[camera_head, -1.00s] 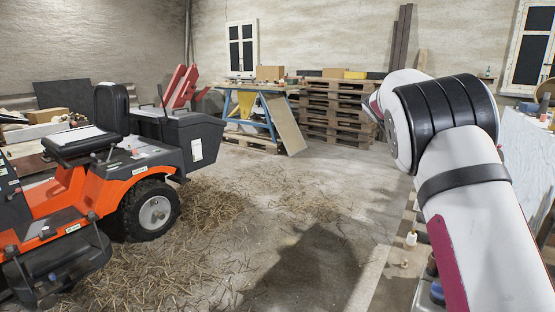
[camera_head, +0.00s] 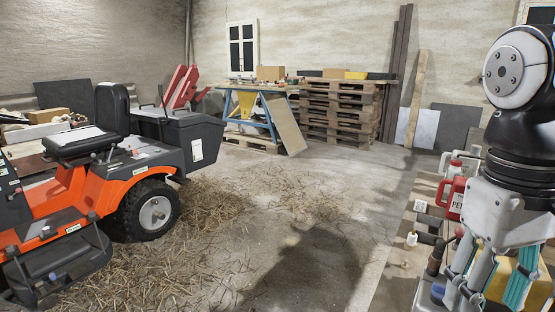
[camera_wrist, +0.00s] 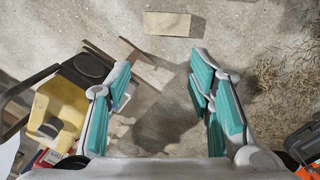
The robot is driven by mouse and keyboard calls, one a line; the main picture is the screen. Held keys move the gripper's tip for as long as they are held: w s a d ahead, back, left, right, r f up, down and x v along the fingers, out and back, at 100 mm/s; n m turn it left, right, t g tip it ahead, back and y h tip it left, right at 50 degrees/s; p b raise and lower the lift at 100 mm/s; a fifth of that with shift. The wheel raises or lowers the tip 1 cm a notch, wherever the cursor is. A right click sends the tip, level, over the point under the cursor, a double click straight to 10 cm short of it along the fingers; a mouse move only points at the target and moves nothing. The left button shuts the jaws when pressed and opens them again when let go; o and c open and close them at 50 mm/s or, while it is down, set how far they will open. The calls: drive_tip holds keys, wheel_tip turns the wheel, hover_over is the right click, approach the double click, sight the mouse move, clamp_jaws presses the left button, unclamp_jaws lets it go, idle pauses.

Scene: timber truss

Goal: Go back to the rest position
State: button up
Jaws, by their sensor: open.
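My gripper (camera_head: 490,283) is at the lower right of the head view, hanging down from my arm, with its fingertips cut off by the bottom edge. In the wrist view my gripper (camera_wrist: 165,80) shows its teal-padded fingers spread wide apart. Nothing is between them but the concrete floor below. The gripper is open and empty.
A bench with a red petrol can (camera_head: 450,198) and a yellow container (camera_head: 497,284) stands at the right, close by my gripper. An orange ride-on mower (camera_head: 120,190) stands at the left on straw. Stacked pallets (camera_head: 338,110) stand at the back. The middle floor is clear.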

drive_tip(key=s+a+f+t, duration=0.2)
drive_tip(key=s+a+f, duration=0.3)
drive_tip(key=s, duration=0.4)
wheel_tip(320, 180, up, 18)
drive_tip(key=t+p, duration=0.2)
drive_tip(key=p, duration=1.5)
drive_tip(key=shift+d+m+t+y+p, duration=0.25)
drive_tip(key=shift+m+t+y+p, duration=0.05)
drive_tip(key=shift+t+y+p, duration=0.1)
drive_tip(key=shift+w+d, duration=0.1)
drive_tip(key=shift+d, duration=0.05)
